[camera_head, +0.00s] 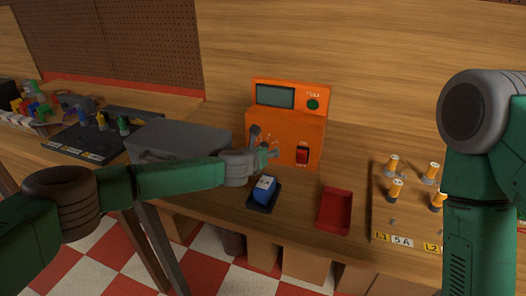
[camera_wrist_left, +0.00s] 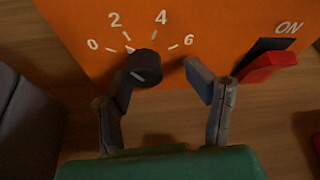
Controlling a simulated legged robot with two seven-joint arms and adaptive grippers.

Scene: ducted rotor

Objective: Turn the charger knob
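The orange charger (camera_head: 313,129) stands at the back of the wooden bench, with a grey screen, a green FULL lamp and a red ON switch (camera_head: 302,155). Its black knob (camera_wrist_left: 146,68) shows in the left wrist view under a dial marked 0, 2, 4, 6; a small white mark at its upper left is near the 2. My left gripper (camera_wrist_left: 162,72) is open at the charger's front. Its left finger is close beside the knob; I cannot tell if they touch. Its right finger is apart from the knob, near the switch (camera_wrist_left: 266,68). My right gripper is out of view.
A blue-and-white block (camera_head: 264,188) sits in a dark tray below my left gripper. A red tray (camera_head: 335,212) is to its right, then a board with several orange-topped posts (camera_head: 394,189). A grey case (camera_head: 180,137) stands left, behind my left arm.

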